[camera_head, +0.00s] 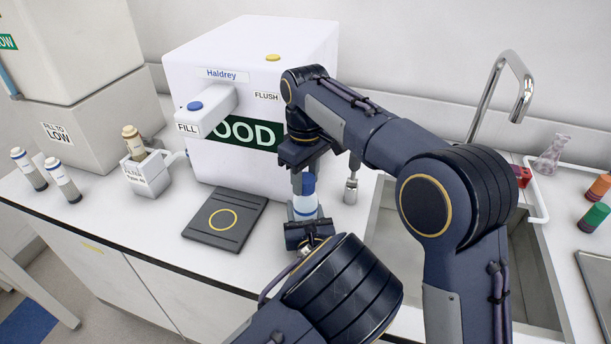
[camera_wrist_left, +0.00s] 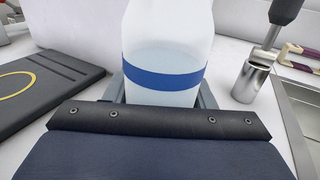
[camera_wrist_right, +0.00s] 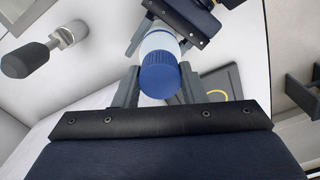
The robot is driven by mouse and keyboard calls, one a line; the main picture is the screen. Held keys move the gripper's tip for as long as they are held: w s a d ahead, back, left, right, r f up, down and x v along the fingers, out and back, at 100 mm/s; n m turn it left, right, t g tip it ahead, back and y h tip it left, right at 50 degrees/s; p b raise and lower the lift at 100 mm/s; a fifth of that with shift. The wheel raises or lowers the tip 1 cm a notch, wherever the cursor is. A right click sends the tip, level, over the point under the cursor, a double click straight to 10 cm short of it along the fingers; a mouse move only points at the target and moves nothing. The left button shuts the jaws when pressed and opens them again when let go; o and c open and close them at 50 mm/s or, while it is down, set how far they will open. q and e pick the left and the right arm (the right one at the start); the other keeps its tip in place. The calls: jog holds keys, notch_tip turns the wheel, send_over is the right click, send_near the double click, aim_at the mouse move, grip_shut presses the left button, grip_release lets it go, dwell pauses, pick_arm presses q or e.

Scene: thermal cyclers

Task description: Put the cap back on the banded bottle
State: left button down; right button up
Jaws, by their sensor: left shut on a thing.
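The banded bottle (camera_head: 304,207) is pale with a blue band, which shows closely in the left wrist view (camera_wrist_left: 165,75). It stands upright on the counter in front of the white machine. My left gripper (camera_head: 308,228) is shut on its lower part. The blue cap (camera_wrist_right: 160,76) is at the bottle's top, in line with it; it also shows in the head view (camera_head: 308,183). My right gripper (camera_wrist_right: 160,85) points down from above with one finger on each side of the cap. Whether the fingers press on the cap, and whether the cap sits fully on the neck, I cannot tell.
A black pad (camera_head: 225,220) with a yellow ring lies left of the bottle. The white machine (camera_head: 250,110) stands close behind. A metal cylinder (camera_head: 351,190) stands just right, before the sink (camera_head: 400,230). A small labelled holder (camera_head: 147,172) and vials (camera_head: 62,180) are further left.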

jog(key=c, duration=0.5)
jog(key=o, duration=1.1)
jog(key=shift+o, duration=0.2)
jog(key=shift+r, duration=0.1)
notch_tip(320, 180, up, 12)
pick_arm(q)
jog(key=c, duration=0.6)
grip_release()
jog(key=shift+o, duration=0.2)
jog(key=shift+s, duration=0.1)
